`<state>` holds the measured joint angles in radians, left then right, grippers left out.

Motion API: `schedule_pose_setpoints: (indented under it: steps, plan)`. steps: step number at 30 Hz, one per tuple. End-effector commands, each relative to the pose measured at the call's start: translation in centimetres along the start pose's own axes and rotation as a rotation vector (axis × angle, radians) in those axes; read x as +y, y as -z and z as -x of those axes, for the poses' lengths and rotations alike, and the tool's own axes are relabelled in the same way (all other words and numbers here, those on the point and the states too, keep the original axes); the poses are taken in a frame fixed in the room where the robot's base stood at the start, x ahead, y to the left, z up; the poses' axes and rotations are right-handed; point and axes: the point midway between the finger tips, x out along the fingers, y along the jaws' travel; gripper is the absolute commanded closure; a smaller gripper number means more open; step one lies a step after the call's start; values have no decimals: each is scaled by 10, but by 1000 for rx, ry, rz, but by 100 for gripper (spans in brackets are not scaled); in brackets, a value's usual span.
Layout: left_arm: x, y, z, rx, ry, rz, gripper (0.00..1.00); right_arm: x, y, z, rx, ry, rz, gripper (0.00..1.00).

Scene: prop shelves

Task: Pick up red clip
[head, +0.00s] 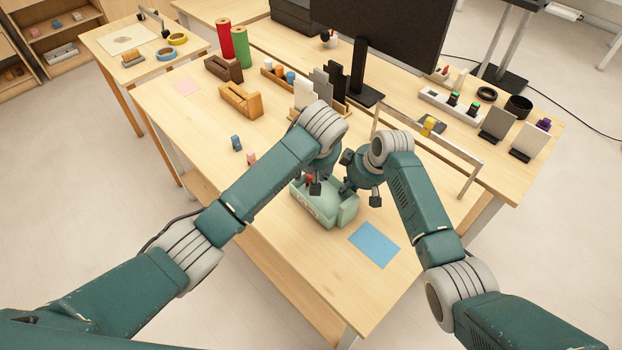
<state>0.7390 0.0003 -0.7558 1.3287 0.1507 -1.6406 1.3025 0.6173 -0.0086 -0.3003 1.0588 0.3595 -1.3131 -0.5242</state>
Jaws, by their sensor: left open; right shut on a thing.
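A small red clip (309,179) shows at the far left part of a pale green box (318,212), partly hidden by my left gripper. My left gripper (317,187) is open, over the box and close beside the red clip; I cannot tell whether it touches the clip. My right gripper (360,194) is shut at the right end of the green box, seemingly on its wall; its own wrist hides the exact contact. The inside of the box is mostly hidden by both grippers.
A blue sheet (374,245) lies right of the box. A metal bar frame (430,142) stands behind my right arm, and a monitor (385,35) stands at the back. The near table area is clear.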

Motion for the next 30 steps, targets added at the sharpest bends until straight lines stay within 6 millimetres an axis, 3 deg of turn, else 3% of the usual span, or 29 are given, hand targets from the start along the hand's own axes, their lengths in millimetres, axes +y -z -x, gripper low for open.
schedule_pose_setpoints:
  steps: [18,27,30]
  plan:
    - [8,1,-69,1,-1,-3,56,0,0,0,1,0,0,100]
    - [8,1,-74,2,-3,-3,56,0,0,0,1,-1,0,100]
    - [8,1,-74,2,-3,-3,76,0,0,0,1,-1,0,100]
